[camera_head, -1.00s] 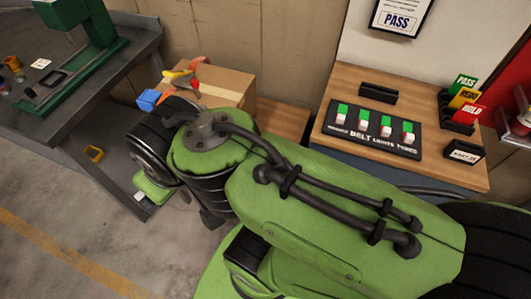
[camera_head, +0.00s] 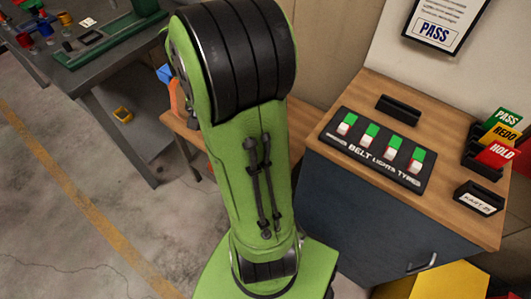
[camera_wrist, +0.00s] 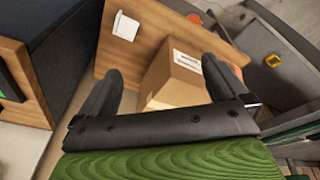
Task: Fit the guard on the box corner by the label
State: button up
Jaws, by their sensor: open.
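The cardboard box (camera_wrist: 172,88) stands on a wooden bench in the wrist view, with a white label (camera_wrist: 187,61) on it. A small white piece (camera_wrist: 125,26), which may be the guard, lies on the bench apart from the box, to its upper left. My gripper (camera_wrist: 162,82) is open. Its two fingers spread on either side of the near part of the box, with nothing visibly held; I cannot tell whether they touch it. In the head view my arm hides the box and the gripper.
A wooden-topped cabinet (camera_head: 355,92) with a switch panel (camera_head: 378,148) stands right of my arm. Orange (camera_head: 179,100) and blue (camera_head: 164,73) items show behind my arm. Open floor lies at lower left.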

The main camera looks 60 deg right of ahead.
jog(key=s+d+f+m+y+b, duration=0.1)
jog(key=s+d+f+m, duration=0.3)
jog(key=d+f, duration=0.35)
jog(key=s+d+f+m+y+b, duration=0.1)
jog(key=s+d+f+m, duration=0.3)
jog(key=d+f, duration=0.3)
jog(key=shift+g, duration=0.3)
jog(key=f+b, duration=0.1)
jog(key=f, duration=0.4)
jog(key=f+b, duration=0.2)
jog(key=f, duration=0.4)
jog(key=a+f+b, duration=0.1)
jog(key=f+b, duration=0.1)
jog(key=f, duration=0.3)
jog(key=shift+f, duration=0.15)
